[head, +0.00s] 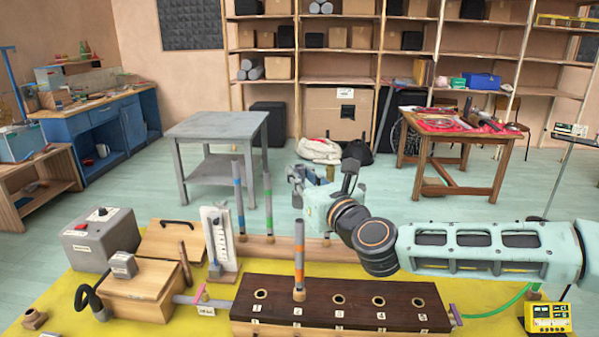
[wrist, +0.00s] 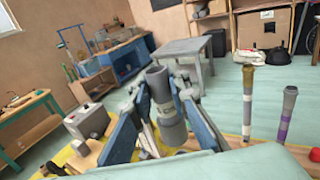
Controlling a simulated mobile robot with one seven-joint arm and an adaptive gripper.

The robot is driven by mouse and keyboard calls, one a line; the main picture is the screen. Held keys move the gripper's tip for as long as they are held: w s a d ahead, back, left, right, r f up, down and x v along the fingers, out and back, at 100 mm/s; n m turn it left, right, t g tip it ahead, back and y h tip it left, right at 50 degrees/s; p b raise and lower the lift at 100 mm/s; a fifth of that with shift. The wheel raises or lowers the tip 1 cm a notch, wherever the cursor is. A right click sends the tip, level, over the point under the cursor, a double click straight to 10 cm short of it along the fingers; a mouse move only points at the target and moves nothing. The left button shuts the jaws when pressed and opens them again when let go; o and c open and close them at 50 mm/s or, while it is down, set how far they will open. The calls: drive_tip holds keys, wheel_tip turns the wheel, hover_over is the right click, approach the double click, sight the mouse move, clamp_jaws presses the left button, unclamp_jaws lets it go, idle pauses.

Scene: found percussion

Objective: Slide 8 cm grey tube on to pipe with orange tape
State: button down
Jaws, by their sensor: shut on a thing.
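A pipe with orange tape (head: 299,262) stands upright in the second hole from the left of the dark brown block (head: 325,320). My gripper (head: 300,180) is above the bench, behind and higher than that pipe in the head view. In the wrist view, my gripper (wrist: 163,92) is shut on a short grey tube (wrist: 168,115), with one finger on each side. The tube is a little tilted in that picture, its upper opening visible. The orange-taped pipe cannot be made out in the wrist view. The tube cannot be clearly told in the head view.
Pipes with blue tape (head: 238,195) and green tape (head: 268,200) stand behind the block. A white scale stand (head: 218,240) and wooden box (head: 140,290) are at the left.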

sight(300, 198)
drive_tip(key=shift+f+b, duration=0.95)
drive_tip(key=shift+f, duration=0.6)
drive_tip(key=shift+f+b, duration=1)
drive_tip(key=shift+f, duration=0.6)
idle(0.7)
drive_tip(key=c, duration=1.8)
unclamp_jaws()
drive_tip(key=shift+o, duration=0.2)
drive_tip(key=v, duration=0.7)
drive_tip(key=shift+s, duration=0.25)
drive_tip(key=shift+d+f, duration=0.1)
